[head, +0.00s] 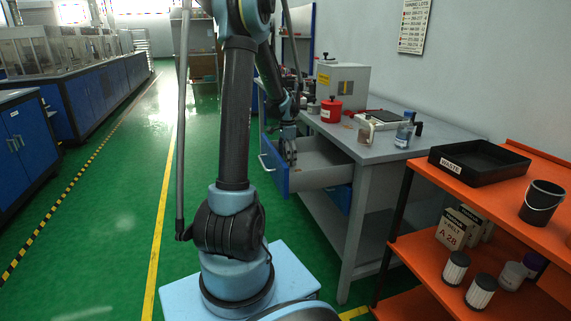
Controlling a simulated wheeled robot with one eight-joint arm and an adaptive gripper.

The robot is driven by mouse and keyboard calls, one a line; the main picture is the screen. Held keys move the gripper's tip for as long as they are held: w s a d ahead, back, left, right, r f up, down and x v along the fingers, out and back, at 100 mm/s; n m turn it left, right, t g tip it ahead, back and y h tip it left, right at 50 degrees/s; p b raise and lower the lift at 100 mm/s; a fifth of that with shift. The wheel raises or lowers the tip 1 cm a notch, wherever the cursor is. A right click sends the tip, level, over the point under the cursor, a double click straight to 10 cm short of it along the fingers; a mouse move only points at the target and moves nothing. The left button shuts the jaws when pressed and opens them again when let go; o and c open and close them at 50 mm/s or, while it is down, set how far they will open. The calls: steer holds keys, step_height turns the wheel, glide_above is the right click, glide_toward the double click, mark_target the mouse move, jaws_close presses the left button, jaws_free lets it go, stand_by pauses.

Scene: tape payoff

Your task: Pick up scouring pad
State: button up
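My arm stands in the middle of the head view and reaches away toward a grey workbench (372,152). My gripper (288,152) is small and far off, pointing down over the front left part of an open drawer (322,178) with a blue front. I cannot tell whether its fingers are open or shut, or whether they hold anything. I cannot make out a scouring pad; the drawer's inside is partly hidden by its front and my gripper.
On the workbench are a red canister (331,110), a grey box (343,82) and a jar (404,133). An orange shelf (499,204) at the right holds a black tray (479,172) and a dark bucket (542,203). Green floor is free at the left.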

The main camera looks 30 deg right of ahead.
steer(key=c, duration=0.9)
steer(key=shift+o, duration=0.2)
step_height(320, 180, up, 10)
